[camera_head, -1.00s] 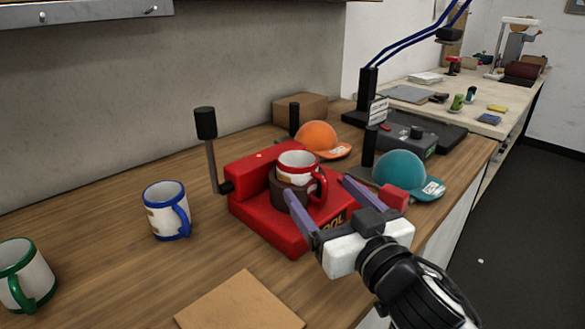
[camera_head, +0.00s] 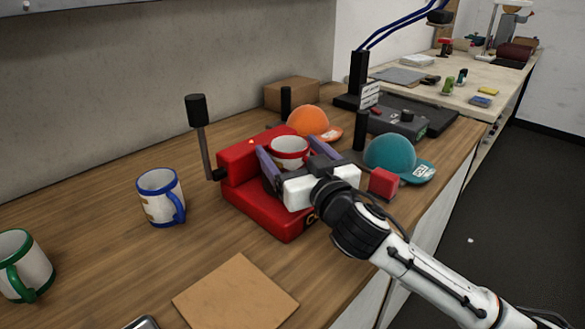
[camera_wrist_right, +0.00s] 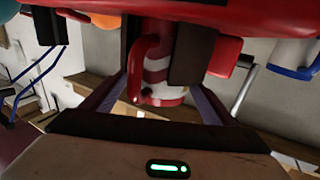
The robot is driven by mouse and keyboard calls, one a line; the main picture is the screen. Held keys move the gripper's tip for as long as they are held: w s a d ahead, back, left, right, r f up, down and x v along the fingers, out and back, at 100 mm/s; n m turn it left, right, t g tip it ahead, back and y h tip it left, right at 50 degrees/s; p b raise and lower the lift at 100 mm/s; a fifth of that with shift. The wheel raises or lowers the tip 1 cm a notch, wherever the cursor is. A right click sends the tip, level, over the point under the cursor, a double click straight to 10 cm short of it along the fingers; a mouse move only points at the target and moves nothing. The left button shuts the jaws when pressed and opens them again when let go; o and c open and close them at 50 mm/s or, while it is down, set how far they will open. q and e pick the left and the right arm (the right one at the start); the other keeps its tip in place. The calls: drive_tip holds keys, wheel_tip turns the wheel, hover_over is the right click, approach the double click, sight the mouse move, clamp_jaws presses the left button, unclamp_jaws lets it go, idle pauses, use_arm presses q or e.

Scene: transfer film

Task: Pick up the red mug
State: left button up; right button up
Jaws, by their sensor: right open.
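The red mug (camera_head: 289,147), red and white, sits in the dark holder of the red mug press (camera_head: 262,217). My right gripper (camera_head: 291,149) is open, with its two purple fingers on either side of the mug. In the right wrist view, which looks upside down, the red mug (camera_wrist_right: 163,92) with its red handle lies between the open fingers of the right gripper (camera_wrist_right: 156,90). Gaps show between the fingers and the mug there. In the head view the gripper body hides the mug's lower part. My left gripper is not in view.
A blue-rimmed mug (camera_head: 160,196) and a green-rimmed mug (camera_head: 22,262) stand to the left. The press's lever (camera_head: 201,135) rises at its left. Orange (camera_head: 308,121) and teal (camera_head: 390,153) caps sit behind and right. A brown square board (camera_head: 236,291) lies in front.

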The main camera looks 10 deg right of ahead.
drive_tip(key=c, duration=1.2)
drive_tip(key=shift+r, duration=0.15)
drive_tip(key=c, duration=0.3)
